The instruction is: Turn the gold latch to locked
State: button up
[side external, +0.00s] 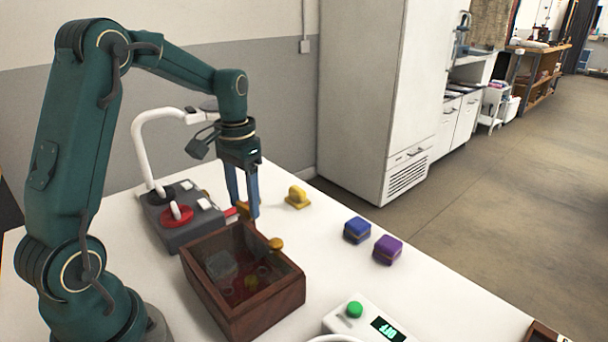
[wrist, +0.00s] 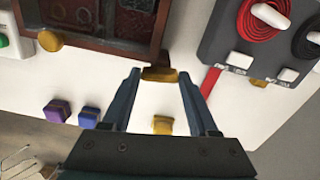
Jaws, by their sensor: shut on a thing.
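The gold latch (wrist: 160,74) lies between my fingertips in the wrist view, beside a short brown piece at the edge of the wooden box (wrist: 110,46). My gripper (wrist: 160,76) is shut on it, with one finger at each end. In the side external view my gripper (side external: 243,212) points down at the far corner of the box (side external: 232,297), and the fingers mostly hide the latch. The box has a clear top with small things under it. A round gold knob (side external: 275,243) is at the box's right corner, apart from my gripper. Any lock marking cannot be made out.
A grey unit (side external: 178,238) with red and black coils, a white hose and a red strip stands close behind the box. A yellow piece (side external: 297,197), a blue block (side external: 357,230) and a purple block (side external: 388,249) lie right. A white device (side external: 340,322) with a green button is in front.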

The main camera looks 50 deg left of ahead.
aim_at(244, 204)
jog(key=shift+m, duration=0.7)
jog(key=o, duration=1.4)
jog(key=shift+r, duration=2.6)
